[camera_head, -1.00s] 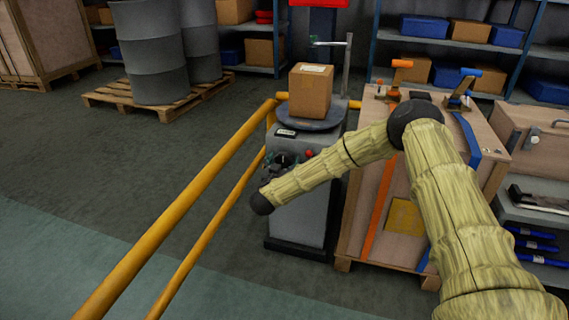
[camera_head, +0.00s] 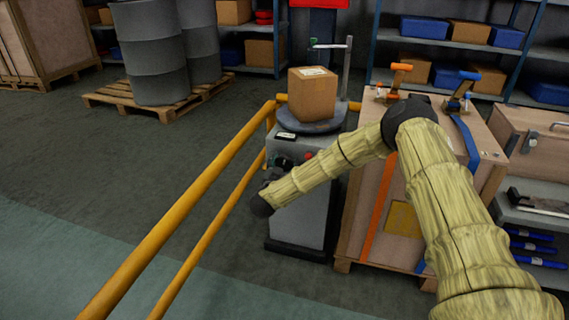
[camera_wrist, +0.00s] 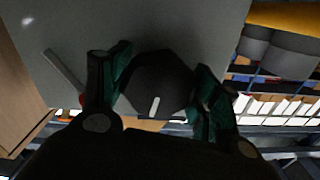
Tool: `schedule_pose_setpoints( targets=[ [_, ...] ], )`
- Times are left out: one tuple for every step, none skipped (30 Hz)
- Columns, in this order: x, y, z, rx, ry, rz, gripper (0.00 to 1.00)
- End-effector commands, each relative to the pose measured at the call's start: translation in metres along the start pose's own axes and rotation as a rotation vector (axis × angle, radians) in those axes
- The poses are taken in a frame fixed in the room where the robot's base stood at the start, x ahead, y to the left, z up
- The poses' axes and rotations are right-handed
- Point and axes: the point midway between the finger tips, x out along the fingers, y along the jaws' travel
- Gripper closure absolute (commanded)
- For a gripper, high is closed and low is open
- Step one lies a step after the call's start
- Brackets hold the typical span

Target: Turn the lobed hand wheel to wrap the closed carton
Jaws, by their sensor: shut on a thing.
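The lobed hand wheel (camera_wrist: 158,85) is dark, with a white mark on its face. My gripper (camera_wrist: 163,76) has its green-padded fingers on either side of the wheel, shut on it. In the head view, my gripper (camera_head: 273,177) is at the front of the grey machine, mostly hidden behind my wrist. The closed brown carton (camera_head: 312,95) stands upright on the round turntable (camera_head: 310,126) on top of the machine (camera_head: 303,215). A post with a green-tipped arm (camera_head: 347,70) rises behind the carton.
A yellow railing (camera_head: 200,175) runs along the machine's left side. A wooden crate (camera_head: 350,240) with orange and blue straps stands close on the right. A red button (camera_head: 308,155) is on the machine's front. Drums stand on a pallet (camera_head: 130,98) at the back left.

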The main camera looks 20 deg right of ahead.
Motion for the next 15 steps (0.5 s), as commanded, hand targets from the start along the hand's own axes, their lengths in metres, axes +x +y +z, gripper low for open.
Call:
schedule_pose_setpoints(
  targets=[
    [0.0002,-0.0006,-0.0025,0.037,0.000,0.000,0.62],
    [0.0002,-0.0006,-0.0025,0.065,0.000,0.000,0.62],
    [0.0002,-0.0006,-0.0023,0.103,0.001,0.000,0.62],
    [0.0002,-0.0008,-0.0022,0.131,0.000,0.000,0.62],
    [0.0001,-0.0010,-0.0020,0.160,0.000,0.000,0.62],
    [0.0000,-0.0013,-0.0019,0.199,0.000,0.000,0.62],
    [-0.0001,-0.0014,-0.0017,0.227,0.000,0.000,0.62],
    [-0.0002,-0.0016,-0.0016,0.256,0.000,0.000,0.62],
    [-0.0003,-0.0017,-0.0014,0.294,-0.001,0.000,0.62],
    [-0.0003,-0.0018,-0.0013,0.322,-0.001,0.000,0.62],
    [-0.0003,-0.0018,-0.0012,0.351,-0.001,0.000,0.62],
    [-0.0003,-0.0019,-0.0011,0.389,-0.001,0.000,0.62],
    [-0.0003,-0.0020,-0.0009,0.417,-0.001,0.000,0.62],
    [-0.0003,-0.0020,-0.0009,0.445,-0.001,0.000,0.62],
    [-0.0003,-0.0021,-0.0008,0.483,-0.001,0.000,0.62]
  ],
)
